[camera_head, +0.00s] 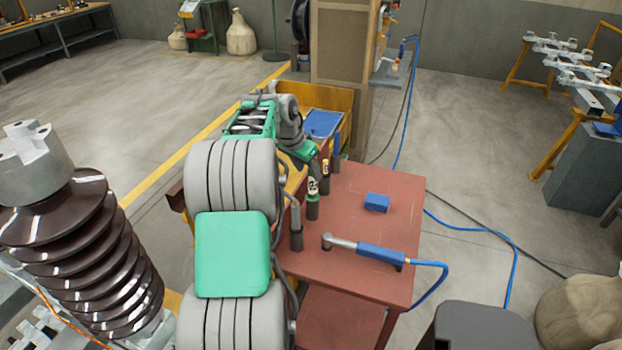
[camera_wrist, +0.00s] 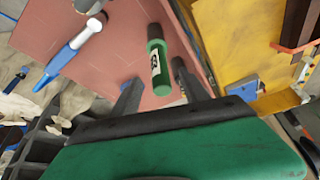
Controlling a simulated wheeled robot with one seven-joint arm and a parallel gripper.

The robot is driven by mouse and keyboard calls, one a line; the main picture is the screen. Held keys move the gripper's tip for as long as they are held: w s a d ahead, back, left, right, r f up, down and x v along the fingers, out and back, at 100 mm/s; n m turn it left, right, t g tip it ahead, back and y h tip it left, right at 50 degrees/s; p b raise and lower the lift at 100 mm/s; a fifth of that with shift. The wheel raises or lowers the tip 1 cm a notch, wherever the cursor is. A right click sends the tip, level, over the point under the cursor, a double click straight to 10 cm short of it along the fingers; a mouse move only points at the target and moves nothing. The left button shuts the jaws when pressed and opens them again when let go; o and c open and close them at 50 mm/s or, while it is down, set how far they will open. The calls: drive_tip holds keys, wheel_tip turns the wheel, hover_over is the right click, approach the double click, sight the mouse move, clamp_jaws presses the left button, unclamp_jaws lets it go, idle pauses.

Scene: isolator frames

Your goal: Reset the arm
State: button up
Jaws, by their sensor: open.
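My gripper (camera_wrist: 157,74) is open in the wrist view, its two dark fingers apart and pointing toward the red table. A green bottle with a white label (camera_wrist: 156,66) shows beyond and between the fingers. I cannot tell that either finger touches it. In the head view my arm reaches over the table's left edge, with the green hand near the bottles. The labelled green bottle (camera_head: 312,199) stands upright there. The fingers are hard to make out in that view.
The red table (camera_head: 365,215) carries a blue box (camera_head: 377,202), a blue-handled tool with a hose (camera_head: 380,254) and several dark upright cylinders near its left edge. A yellow bin (camera_head: 335,100) stands behind. A large brown insulator (camera_head: 85,255) is at left. The table's right part is mostly clear.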

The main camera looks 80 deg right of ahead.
drive_tip(key=shift+v, duration=1.25)
